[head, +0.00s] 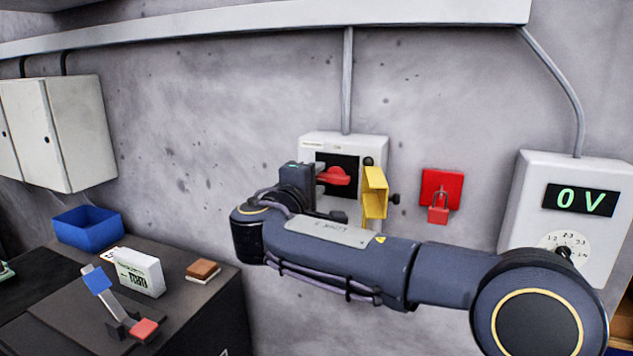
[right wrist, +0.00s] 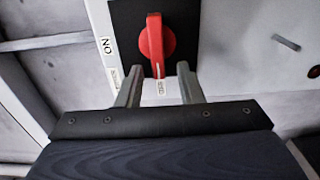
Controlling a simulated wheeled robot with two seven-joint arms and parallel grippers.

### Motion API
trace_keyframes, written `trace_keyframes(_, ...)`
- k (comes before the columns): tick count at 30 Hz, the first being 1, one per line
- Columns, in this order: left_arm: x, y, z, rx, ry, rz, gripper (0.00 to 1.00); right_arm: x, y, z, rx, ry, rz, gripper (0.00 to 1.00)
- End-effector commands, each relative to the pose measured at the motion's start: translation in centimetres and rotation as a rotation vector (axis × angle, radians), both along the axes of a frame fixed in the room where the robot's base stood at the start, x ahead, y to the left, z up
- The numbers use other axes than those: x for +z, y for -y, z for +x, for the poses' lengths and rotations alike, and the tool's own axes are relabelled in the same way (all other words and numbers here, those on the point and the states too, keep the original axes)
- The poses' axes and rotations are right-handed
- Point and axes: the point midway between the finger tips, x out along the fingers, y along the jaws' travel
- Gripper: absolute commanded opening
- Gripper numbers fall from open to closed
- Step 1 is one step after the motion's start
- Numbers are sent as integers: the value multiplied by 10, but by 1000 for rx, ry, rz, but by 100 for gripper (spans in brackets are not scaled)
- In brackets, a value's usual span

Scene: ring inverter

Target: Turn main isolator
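The main isolator (head: 380,146) is a white box on the wall with a black plate and a red handle (head: 336,176). In the right wrist view the red handle (right wrist: 155,45) points along the gripper's axis, with an "ON" label to its left. My right gripper (right wrist: 159,84) is open, its two fingers apart on either side of the handle's near end. Whether they touch it, I cannot tell. In the head view my right wrist hides the box's lower left part. My left gripper is not in view.
A yellow hinged piece (head: 375,193) sticks out at the isolator's right. A red padlock (head: 438,215) hangs on a red plate beside it. A meter box (head: 531,168) reads 0 V. A dark bench with a blue bin (head: 88,235) and a white box (head: 138,272) stands at left.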

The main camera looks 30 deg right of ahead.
Motion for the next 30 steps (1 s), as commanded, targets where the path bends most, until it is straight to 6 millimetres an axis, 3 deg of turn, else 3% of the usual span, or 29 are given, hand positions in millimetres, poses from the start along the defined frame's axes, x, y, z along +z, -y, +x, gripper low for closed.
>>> trace_keyframes(13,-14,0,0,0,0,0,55,-1,-52,-43,4,0,0,34)
trace_keyframes(30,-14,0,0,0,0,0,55,-1,-56,-48,1,-1,0,34)
